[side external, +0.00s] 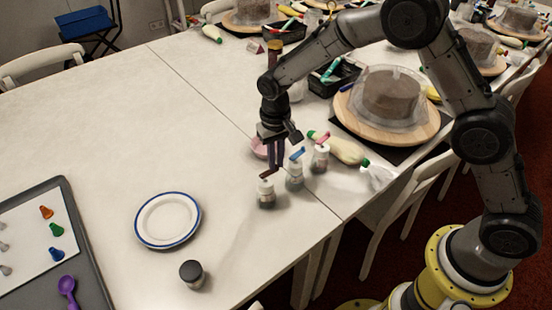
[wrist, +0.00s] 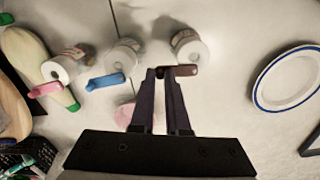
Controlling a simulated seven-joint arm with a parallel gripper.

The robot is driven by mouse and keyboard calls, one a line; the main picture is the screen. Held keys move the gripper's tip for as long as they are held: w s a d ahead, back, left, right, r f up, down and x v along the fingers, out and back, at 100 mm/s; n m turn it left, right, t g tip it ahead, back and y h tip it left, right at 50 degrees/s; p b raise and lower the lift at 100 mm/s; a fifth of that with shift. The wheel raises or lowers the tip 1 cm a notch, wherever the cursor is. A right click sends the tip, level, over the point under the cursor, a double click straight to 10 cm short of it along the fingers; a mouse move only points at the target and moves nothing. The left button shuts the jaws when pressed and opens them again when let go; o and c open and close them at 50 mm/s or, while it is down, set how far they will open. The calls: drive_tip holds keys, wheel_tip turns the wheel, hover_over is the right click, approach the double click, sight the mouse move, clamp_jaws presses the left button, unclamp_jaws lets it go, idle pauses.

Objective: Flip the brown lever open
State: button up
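The brown lever (wrist: 182,70) sits on top of a small white-capped bottle (wrist: 190,48), the nearest of a row in the side view. The lever also shows in the side view (side external: 270,174), just below my fingertips. My gripper (side external: 276,167) points down over this bottle. In the wrist view its fingertips (wrist: 160,74) are a little apart, with a narrow gap between them, at the lever's left end. I cannot tell whether they touch the lever.
A bottle with a blue lever (side external: 295,172) and one with a pink lever (side external: 320,157) stand close by. A pink bowl (side external: 259,148) is behind my gripper. The table's left middle is clear.

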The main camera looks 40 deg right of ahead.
clamp_jaws()
drive_tip(key=shift+w+n, duration=0.4)
drive_tip(key=shift+n, duration=0.5)
drive_tip(key=o, duration=0.6)
unclamp_jaws()
drive_tip(key=shift+c, duration=0.2)
